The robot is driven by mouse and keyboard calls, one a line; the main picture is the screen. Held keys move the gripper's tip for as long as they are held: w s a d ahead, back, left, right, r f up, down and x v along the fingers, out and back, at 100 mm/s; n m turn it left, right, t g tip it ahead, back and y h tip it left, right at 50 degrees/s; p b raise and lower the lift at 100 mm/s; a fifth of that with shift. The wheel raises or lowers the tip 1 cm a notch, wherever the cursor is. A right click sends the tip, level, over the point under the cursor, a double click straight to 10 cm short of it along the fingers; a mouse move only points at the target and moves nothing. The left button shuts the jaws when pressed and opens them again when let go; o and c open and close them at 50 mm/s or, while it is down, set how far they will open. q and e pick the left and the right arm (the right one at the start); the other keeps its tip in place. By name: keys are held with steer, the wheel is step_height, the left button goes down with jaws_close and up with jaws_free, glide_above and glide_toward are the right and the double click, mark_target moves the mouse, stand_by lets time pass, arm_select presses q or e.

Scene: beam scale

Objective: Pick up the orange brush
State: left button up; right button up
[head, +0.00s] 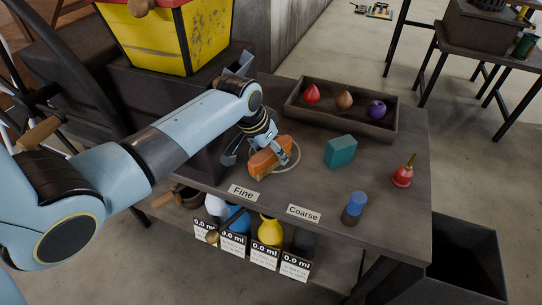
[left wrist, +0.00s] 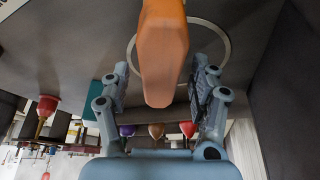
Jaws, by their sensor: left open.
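The orange brush (head: 268,158) lies on the dark table at the white ring, beside my left gripper (head: 249,152). In the left wrist view the orange brush (left wrist: 163,55) shows large, reaching down between the two fingers of my left gripper (left wrist: 163,90). The fingers are apart, with a gap on each side of the brush, and I see no clear contact. My right gripper is in neither view.
A tray (head: 390,133) with several small objects stands at the back. A teal block (head: 340,152), a blue cylinder (head: 354,207) and a red bulb (head: 402,177) stand to the right. A yellow bin (head: 160,40) is behind my left arm. Labels line the front edge.

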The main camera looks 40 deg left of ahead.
arm_select(q)
steer(key=shift+f, duration=0.2)
steer(key=shift+c, duration=0.4)
jaws_close()
stand_by(0.3)
step_height(320, 180, up, 4)
steer(key=shift+w+r+p, duration=0.1)
steer(key=shift+r+p, duration=0.1)
steer(key=shift+p, duration=0.15)
steer(key=s+d+r, duration=0.1)
steer(key=d+r, duration=0.6)
steer(key=d, duration=0.4)
steer(key=shift+s+d+p, duration=0.15)
steer(key=shift+d+p, duration=0.15)
steer(key=shift+r, duration=0.1)
